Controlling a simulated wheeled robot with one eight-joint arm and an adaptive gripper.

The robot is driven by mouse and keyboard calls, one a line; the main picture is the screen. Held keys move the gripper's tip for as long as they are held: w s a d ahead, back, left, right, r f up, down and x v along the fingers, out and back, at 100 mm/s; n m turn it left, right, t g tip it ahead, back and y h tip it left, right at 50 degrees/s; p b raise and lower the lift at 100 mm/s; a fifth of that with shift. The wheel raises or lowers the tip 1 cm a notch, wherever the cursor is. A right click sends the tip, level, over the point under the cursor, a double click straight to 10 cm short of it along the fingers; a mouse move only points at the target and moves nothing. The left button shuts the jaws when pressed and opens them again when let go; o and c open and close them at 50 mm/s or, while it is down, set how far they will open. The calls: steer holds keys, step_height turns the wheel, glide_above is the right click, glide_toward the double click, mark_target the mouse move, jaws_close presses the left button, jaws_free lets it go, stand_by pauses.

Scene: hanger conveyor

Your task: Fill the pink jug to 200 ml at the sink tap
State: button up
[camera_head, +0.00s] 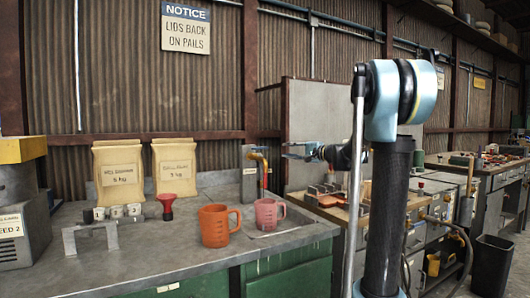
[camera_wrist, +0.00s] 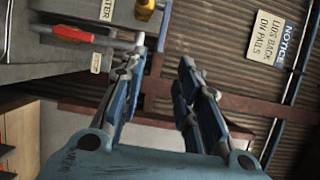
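The pink jug (camera_head: 268,214) stands upright at the sink (camera_head: 290,234), below the brass tap (camera_head: 259,158) on its grey post. I cannot tell whether the jug is on the basin floor or its rim, and its inside and any water level are hidden. My gripper (camera_head: 291,150) is in the air to the right of the tap, above and apart from the jug. In the wrist view my gripper (camera_wrist: 163,54) has its fingers apart with nothing between them. Part of the yellow tap (camera_wrist: 145,9) and a red-ended piece (camera_wrist: 74,34) show there beyond the left finger.
An orange jug (camera_head: 216,226) stands close left of the pink one. A red funnel-like item (camera_head: 167,205), several small cups (camera_head: 116,212) on a metal stand, and two paper sacks (camera_head: 119,175) are further left. A wooden-topped bench (camera_head: 338,210) lies right of the sink.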

mark_target(266, 148)
steer(key=x, duration=1.5)
steer(key=shift+a+f, duration=0.1)
steer(key=shift+c, duration=0.6)
steer(key=shift+s, duration=0.1)
jaws_close()
